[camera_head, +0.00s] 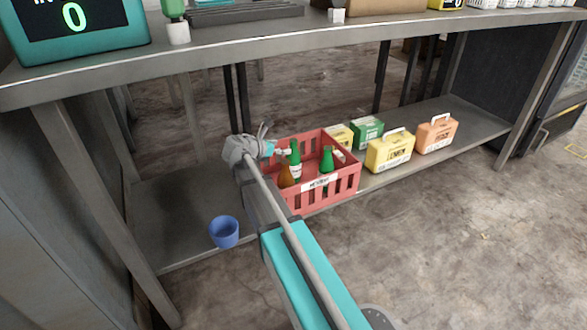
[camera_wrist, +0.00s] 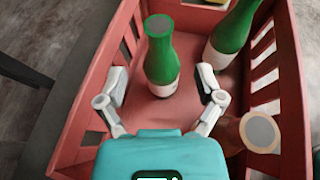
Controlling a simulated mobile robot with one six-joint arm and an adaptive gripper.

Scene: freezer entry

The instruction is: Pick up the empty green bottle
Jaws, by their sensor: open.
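A green bottle with a white label (camera_wrist: 160,65) stands in a red crate (camera_head: 312,190). In the wrist view it is between the two fingers of my open gripper (camera_wrist: 162,88), with a gap on each side. In the head view my gripper (camera_head: 284,152) reaches over the crate's left part, beside a green bottle (camera_head: 295,163). A second green bottle (camera_head: 327,160) stands to the right; it also shows in the wrist view (camera_wrist: 232,35). A brown bottle (camera_head: 286,176) is nearer the front; its round top shows in the wrist view (camera_wrist: 259,132). I cannot tell which bottles are empty.
The crate is on a low metal shelf (camera_head: 178,215) under a counter (camera_head: 280,47). A blue cup (camera_head: 224,232) stands left of it. Yellow (camera_head: 390,152), green (camera_head: 366,132) and orange (camera_head: 437,134) cases stand to the right. The crate's walls surround my gripper closely.

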